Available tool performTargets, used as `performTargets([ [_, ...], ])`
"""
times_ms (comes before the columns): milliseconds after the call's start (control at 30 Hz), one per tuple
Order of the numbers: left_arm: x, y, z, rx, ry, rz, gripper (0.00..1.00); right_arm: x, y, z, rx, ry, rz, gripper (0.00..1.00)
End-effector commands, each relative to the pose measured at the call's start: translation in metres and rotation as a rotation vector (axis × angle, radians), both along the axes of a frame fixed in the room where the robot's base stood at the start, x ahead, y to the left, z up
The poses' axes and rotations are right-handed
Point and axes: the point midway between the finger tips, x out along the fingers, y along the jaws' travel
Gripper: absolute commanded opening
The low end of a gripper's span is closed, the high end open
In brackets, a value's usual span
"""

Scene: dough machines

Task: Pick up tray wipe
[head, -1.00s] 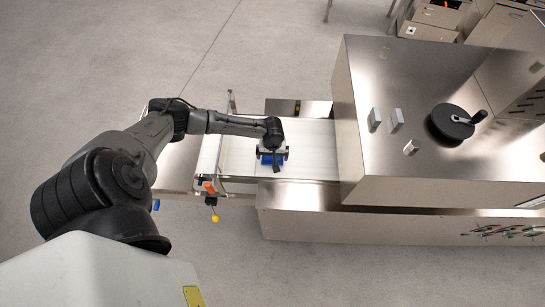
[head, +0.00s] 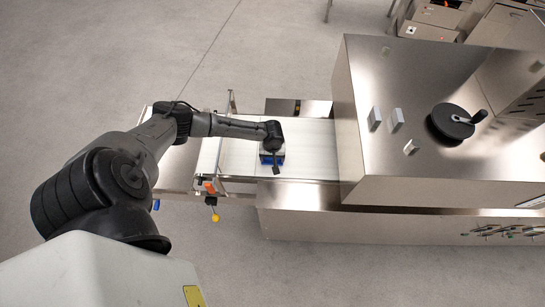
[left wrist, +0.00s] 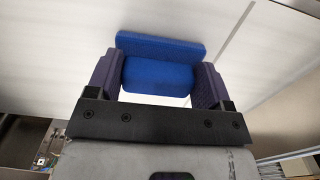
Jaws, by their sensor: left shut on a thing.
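The tray wipe (left wrist: 158,75) is a blue block with a wider blue slab (left wrist: 160,46) at its far side in the left wrist view. My left gripper (left wrist: 158,82) is shut on it, with one purple-grey finger pad against each side. In the head view my left gripper (head: 272,158) is over the white conveyor belt, and only a little blue of the tray wipe (head: 267,161) shows under it. I cannot tell whether the wipe touches the belt. My right gripper is in neither view.
The white belt (head: 312,138) runs into a large steel machine (head: 420,110) with a black hand wheel (head: 452,121) on the right. An orange part (head: 209,187) and a yellow knob (head: 215,218) are at the belt's near left edge. Bare belt lies around the gripper.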

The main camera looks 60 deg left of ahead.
Motion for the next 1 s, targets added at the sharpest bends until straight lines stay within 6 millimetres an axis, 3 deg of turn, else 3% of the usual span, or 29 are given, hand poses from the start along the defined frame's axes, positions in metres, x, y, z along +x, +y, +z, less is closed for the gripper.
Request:
performTargets([
  [367,0.000,0.001,0.006,0.000,-0.001,0.000,0.50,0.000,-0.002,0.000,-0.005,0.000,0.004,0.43],
  [600,0.000,0.001,0.039,0.001,-0.003,-0.002,0.50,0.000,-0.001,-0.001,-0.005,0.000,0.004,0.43],
  [1000,0.024,-0.075,0.086,-0.004,-0.005,-0.003,0.50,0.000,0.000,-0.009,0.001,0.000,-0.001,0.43],
])
